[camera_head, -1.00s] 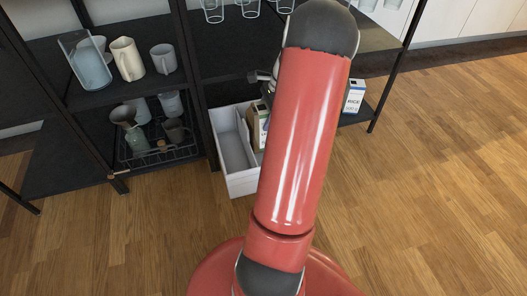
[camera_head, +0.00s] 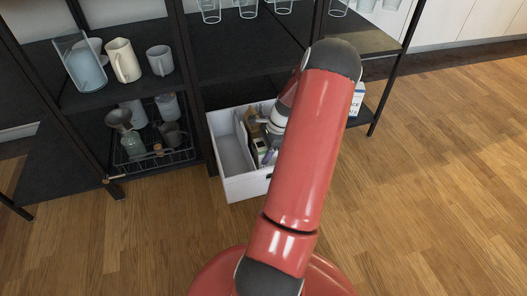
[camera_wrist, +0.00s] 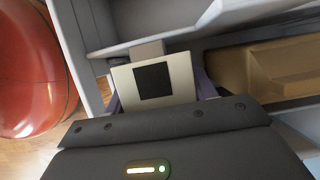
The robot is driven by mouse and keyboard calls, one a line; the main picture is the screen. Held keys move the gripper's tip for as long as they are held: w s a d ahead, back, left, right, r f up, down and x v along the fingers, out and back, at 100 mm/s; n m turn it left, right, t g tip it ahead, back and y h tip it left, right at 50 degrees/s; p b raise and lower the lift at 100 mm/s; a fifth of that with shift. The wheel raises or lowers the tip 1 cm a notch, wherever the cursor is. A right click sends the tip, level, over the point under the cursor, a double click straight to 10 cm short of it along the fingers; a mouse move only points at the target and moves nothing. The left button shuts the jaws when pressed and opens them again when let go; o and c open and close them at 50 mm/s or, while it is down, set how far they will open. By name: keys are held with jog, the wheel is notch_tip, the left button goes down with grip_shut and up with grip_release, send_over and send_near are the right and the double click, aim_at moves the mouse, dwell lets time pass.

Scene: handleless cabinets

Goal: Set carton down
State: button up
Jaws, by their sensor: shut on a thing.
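My gripper (camera_wrist: 155,125) is shut on a carton (camera_wrist: 180,68), whose pale end with a dark square faces the wrist camera; purplish sides show beside it. In the head view my gripper (camera_head: 274,124) is low over the right part of a white open bin (camera_head: 245,187), partly hidden by my arm. The carton is down among the bin's walls in the wrist view. I cannot tell whether its underside touches the bin floor. A tan box (camera_wrist: 265,68) lies close to its right in the wrist view.
The bin has a divider, and its left compartment (camera_head: 231,155) looks empty. Another white carton (camera_head: 356,101) stands on the lower shelf at right, partly hidden by my arm. A wire basket (camera_head: 150,160) with vessels stands left. Shelf posts rise near the bin. The right floor is clear.

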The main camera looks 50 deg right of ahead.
jog(key=o, duration=1.3)
jog(key=shift+f, duration=0.1)
